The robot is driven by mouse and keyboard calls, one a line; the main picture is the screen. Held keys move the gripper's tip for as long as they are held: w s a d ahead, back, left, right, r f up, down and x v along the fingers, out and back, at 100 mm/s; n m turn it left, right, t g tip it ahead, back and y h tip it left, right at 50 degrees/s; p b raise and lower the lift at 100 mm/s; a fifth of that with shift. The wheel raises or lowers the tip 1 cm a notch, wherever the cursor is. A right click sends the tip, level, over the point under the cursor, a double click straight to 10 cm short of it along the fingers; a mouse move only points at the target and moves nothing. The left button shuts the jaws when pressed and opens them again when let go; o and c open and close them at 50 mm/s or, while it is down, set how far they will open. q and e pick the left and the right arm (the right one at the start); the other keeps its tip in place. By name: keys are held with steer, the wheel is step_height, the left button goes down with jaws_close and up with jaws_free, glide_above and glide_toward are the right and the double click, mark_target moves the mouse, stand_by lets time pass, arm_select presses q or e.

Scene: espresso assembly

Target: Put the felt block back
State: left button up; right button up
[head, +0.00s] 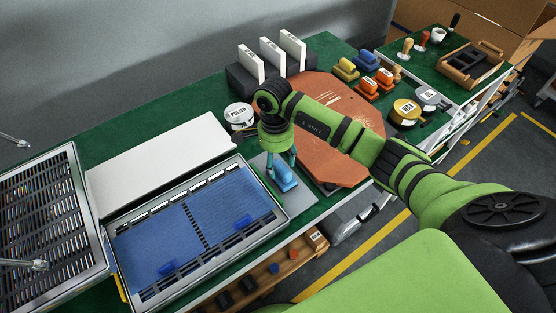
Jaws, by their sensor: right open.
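A blue block (285,182) sits on a grey plate (262,163) at the middle of the green bench; I take it for the felt block, though no label on it is readable. My right gripper (281,168) points down with its teal fingers open, right at the top of this block. I cannot tell whether the fingers touch it. The wrist above hides part of the plate and of the brown mat (340,105). My left gripper does not show.
A blue-covered tray (285,218) and a white panel (160,165) lie left of the plate. A white POLISH tin (239,114) stands close behind my gripper. Yellow, blue and orange handled blocks (366,86) and round tins (405,110) stand to the right. White upright slabs (271,57) stand behind.

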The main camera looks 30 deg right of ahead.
step_height(320, 180, up, 12)
steer(key=b, duration=0.2)
steer(key=shift+w+f, duration=0.25)
steer(key=shift+w, duration=0.15)
